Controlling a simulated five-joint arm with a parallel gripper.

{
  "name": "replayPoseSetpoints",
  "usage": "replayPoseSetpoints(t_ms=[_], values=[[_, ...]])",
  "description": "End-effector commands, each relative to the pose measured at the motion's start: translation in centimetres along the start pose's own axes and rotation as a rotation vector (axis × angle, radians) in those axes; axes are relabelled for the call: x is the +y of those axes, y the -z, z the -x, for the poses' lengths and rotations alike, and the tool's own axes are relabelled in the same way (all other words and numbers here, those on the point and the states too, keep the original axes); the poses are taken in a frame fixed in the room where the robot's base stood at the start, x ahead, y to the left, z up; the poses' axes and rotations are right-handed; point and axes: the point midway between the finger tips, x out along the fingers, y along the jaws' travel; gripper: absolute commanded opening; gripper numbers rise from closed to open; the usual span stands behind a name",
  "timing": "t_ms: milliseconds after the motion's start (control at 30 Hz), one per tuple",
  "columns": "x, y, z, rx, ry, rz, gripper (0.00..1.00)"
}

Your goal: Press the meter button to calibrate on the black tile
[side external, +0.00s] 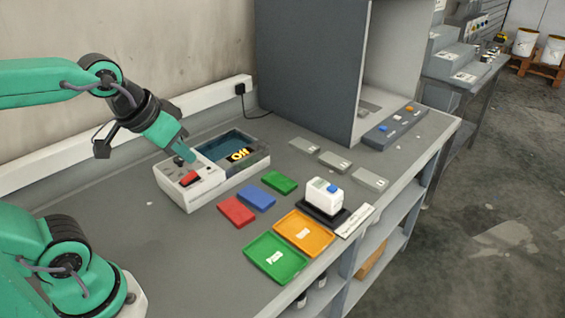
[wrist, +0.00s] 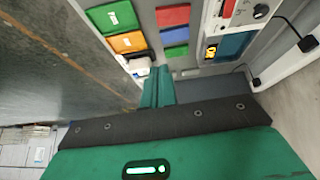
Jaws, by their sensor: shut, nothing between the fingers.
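The meter (side external: 322,197) is a small white block with a blue button (side external: 333,188) on top. It stands on the black tile (side external: 340,219), which shows around its base. In the wrist view the meter (wrist: 139,66) is partly hidden at the left of my fingers, and I cannot make out its button or the tile there. My gripper (side external: 186,154) is shut and empty, tilted down above the grey-white box with a red switch, well left of the meter. Its closed fingers also show in the wrist view (wrist: 158,86).
The box (side external: 182,198) has a red switch (side external: 191,178) and a lit display (side external: 240,155). Red (side external: 237,211), blue (side external: 257,198) and green (side external: 280,182) tiles lie between it and the meter. Orange (side external: 304,233) and green (side external: 275,258) trays lie at the front edge. A tall grey booth (side external: 310,65) stands behind.

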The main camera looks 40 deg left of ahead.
Motion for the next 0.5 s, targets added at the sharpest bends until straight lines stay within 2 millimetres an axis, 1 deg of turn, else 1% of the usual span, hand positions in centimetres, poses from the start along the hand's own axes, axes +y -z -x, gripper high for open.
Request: replayPoseSetpoints(t_ms=[267,500], values=[[1.5,4.7,-1.9,0.038,-0.025,0.077,0.0],[3.2,8.7,-4.2,0.076,-0.054,0.15,0.0]])
